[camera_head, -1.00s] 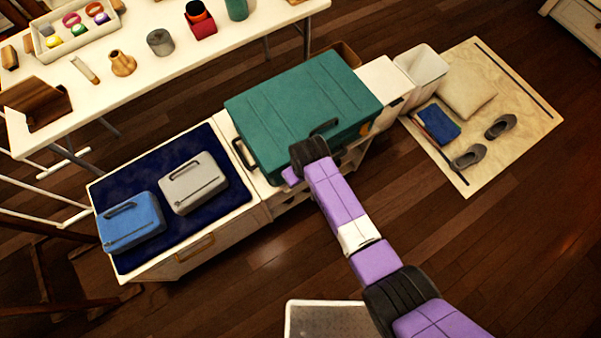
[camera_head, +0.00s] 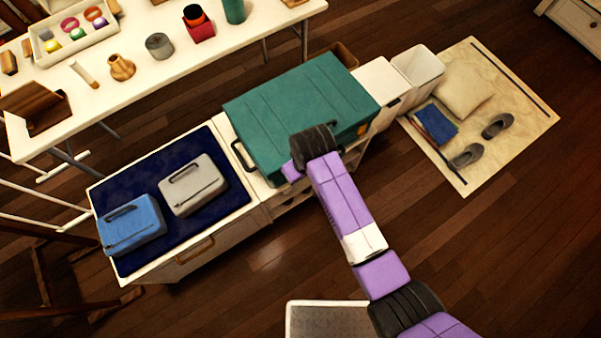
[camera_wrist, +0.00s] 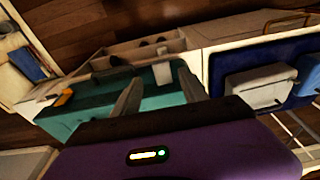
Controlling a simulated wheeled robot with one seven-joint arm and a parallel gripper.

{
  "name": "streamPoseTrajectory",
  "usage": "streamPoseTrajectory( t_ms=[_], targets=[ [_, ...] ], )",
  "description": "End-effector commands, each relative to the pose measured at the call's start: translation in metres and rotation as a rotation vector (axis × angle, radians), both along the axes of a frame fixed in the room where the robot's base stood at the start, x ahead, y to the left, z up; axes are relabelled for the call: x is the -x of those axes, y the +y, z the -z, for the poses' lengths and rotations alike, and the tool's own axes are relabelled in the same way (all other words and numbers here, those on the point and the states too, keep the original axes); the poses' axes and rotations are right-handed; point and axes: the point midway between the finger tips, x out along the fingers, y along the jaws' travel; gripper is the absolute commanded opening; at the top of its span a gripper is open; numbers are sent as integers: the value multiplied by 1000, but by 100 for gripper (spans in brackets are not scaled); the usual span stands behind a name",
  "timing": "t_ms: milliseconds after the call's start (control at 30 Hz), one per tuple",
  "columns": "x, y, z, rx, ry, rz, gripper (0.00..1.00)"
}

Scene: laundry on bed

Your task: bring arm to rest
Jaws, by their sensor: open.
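My purple arm (camera_head: 341,205) reaches up from the lower right in the head view, with its dark wrist joint (camera_head: 312,147) in front of the teal suitcase (camera_head: 290,100). In the wrist view, my gripper (camera_wrist: 162,88) shows two grey fingers spread apart with nothing held between them. The teal case (camera_wrist: 90,105) lies beyond and below the fingers there. I cannot tell how far the fingers are from it. The fingers are mostly hidden in the head view.
A blue case (camera_head: 131,224) and a grey case (camera_head: 193,184) lie on a navy pad (camera_head: 150,183) at left. A long white table (camera_head: 120,95) with small items stands behind. A mat (camera_head: 520,120) with slippers lies at right. The wooden floor (camera_head: 240,290) in front is mostly clear.

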Motion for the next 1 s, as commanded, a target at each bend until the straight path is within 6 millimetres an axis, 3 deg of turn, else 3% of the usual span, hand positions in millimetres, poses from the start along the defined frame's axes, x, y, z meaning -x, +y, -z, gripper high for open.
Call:
streamPoseTrajectory(
  t_ms=[667,767,900,1000],
  targets=[
    [-2,1,-2,-6,-12,4,51],
    [-16,8,-6,-35,-67,14,51],
    [-57,26,-39,-125,-244,33,51],
    [-70,32,-59,-205,-380,59,51]
  ],
)
